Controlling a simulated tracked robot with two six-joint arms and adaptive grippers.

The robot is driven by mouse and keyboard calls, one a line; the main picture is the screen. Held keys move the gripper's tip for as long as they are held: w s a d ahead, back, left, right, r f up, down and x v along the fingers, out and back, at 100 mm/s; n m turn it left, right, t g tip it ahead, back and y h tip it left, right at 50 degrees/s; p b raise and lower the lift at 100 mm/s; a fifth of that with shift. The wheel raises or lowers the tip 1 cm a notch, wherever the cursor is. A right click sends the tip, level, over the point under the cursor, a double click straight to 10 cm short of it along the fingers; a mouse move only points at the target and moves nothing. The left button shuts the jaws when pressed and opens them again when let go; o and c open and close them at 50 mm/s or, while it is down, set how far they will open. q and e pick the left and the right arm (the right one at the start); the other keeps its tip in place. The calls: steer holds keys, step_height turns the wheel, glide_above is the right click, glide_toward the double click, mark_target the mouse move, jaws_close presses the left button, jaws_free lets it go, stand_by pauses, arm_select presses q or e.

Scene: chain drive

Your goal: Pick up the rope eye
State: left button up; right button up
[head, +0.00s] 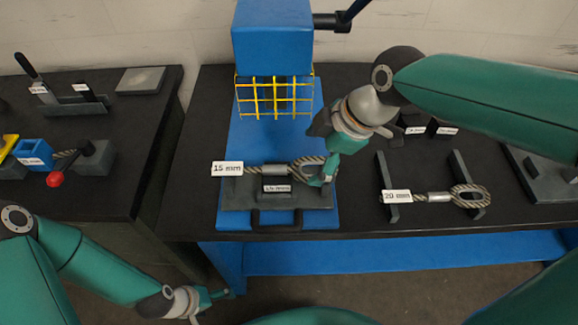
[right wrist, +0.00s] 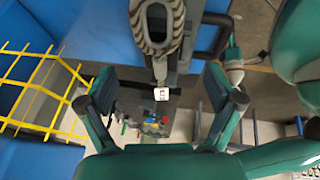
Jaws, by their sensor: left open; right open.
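A rope eye (head: 307,167) with a metal sleeve and a white 15 mm tag (head: 227,169) lies on a dark grey block (head: 235,194) on the blue press base. A second rope eye (head: 468,195), tagged 20 mm, lies across two dark supports on the right. My right gripper (head: 325,177) is open at the loop of the 15 mm rope eye. In the right wrist view the loop (right wrist: 157,40) is at the top, ahead of the open fingers; contact cannot be told. My left gripper (head: 214,298) is open and empty, low in front of the tables.
A blue press (head: 272,38) with a yellow guard grid (head: 274,96) stands behind the block. The left table (head: 60,195) carries a blue fixture (head: 33,153) with a red knob (head: 55,179). Bare black tabletop lies between the press base and the right supports.

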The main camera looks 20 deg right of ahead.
mark_target(295, 168)
steer(key=shift+a+p+x, duration=0.15)
steer(key=shift+p+x, duration=0.1)
steer(key=shift+x, duration=1.25)
steer(key=shift+a+p+x, duration=0.15)
steer(key=shift+p+x, duration=0.1)
steer(key=shift+x, duration=1.25)
steer(key=shift+w+r, duration=0.1)
steer(key=shift+w, duration=0.05)
steer(key=shift+r, duration=0.1)
steer(key=c, duration=1.5)
steer(key=shift+c, duration=0.2)
